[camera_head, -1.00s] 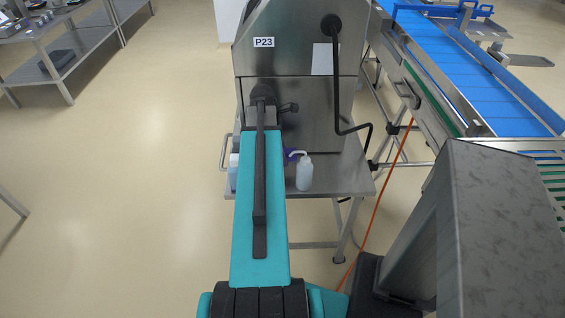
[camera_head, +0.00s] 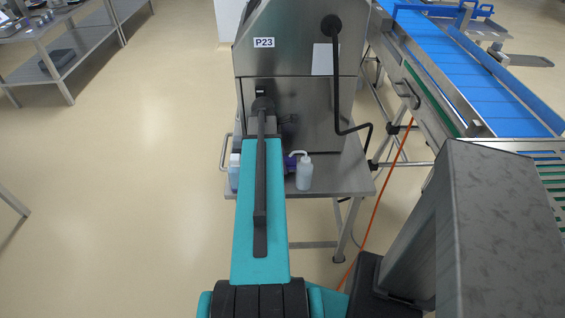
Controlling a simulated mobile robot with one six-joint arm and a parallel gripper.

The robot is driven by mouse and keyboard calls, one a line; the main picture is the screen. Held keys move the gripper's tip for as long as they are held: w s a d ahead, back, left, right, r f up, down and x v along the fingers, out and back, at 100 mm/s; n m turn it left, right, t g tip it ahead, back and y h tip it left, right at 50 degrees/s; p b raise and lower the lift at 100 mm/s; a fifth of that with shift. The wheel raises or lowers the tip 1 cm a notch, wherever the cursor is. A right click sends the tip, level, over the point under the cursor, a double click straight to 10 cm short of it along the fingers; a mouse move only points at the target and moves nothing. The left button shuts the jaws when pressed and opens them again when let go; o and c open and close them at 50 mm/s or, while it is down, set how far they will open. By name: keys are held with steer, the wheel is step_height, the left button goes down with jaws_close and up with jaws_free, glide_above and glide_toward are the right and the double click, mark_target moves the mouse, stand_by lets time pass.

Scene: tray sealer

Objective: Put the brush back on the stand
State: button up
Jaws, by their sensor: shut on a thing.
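My arm reaches forward from the bottom of the picture to the steel table in front of the machine. Its dark end with my gripper (camera_head: 288,131) is above the table, close to the machine's front. The arm mostly covers the gripper, and the fingertips do not show clearly. A small purple-blue piece (camera_head: 290,164) just below, beside the white bottle, looks like part of the brush in my shut gripper. The rest of the brush is hidden. I cannot make out the stand; it may be behind my arm.
The steel table (camera_head: 340,180) bears a white squeeze bottle (camera_head: 304,174) right of my arm and a light-blue bottle (camera_head: 234,172) on the left. The steel machine (camera_head: 290,70) marked P23 rises behind. A blue conveyor (camera_head: 480,70) stands at right. An orange cable (camera_head: 378,205) crosses the floor.

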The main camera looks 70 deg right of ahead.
steer(key=shift+f, duration=0.6)
steer(key=o, duration=1.4)
steer(key=shift+r, duration=0.15)
steer(key=shift+r, duration=0.45)
steer(key=shift+b+v, duration=0.6)
steer(key=shift+v, duration=5.45)
steer(key=shift+w, duration=0.1)
